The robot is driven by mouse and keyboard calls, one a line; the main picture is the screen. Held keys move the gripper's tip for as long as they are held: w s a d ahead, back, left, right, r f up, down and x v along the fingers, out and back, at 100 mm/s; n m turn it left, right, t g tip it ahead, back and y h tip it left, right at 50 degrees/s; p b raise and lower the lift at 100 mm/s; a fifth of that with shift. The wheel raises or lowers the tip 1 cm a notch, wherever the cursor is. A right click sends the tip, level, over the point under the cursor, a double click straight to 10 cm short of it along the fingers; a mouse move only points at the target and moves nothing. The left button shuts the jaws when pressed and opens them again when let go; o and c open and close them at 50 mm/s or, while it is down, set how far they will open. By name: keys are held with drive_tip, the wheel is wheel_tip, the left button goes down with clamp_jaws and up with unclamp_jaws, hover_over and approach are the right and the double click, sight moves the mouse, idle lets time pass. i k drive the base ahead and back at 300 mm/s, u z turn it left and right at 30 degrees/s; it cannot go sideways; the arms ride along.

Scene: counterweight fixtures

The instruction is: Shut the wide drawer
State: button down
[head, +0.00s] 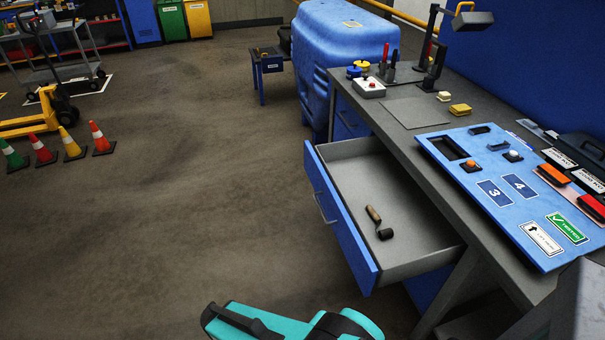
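The wide drawer (343,222) stands open, pulled out to the left from under the workbench. It has a blue front, a grey inside and a bar handle (324,208) on its outer face. A small tool with a wooden handle and a dark head (385,233) lies in the drawer. My teal and black arm shows at the bottom edge, below and left of the drawer's near corner, apart from the drawer in the picture. My gripper's fingers do not show.
The grey workbench (412,172) carries a blue panel (480,205) with buttons and labels, a lamp and a red-button box (370,88). A large blue container (340,50) stands behind. Several cones stand at far left. The floor (190,180) left of the drawer is clear.

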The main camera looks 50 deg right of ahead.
sight(347, 176)
drive_tip(key=i, duration=0.9)
drive_tip(key=z, duration=0.05)
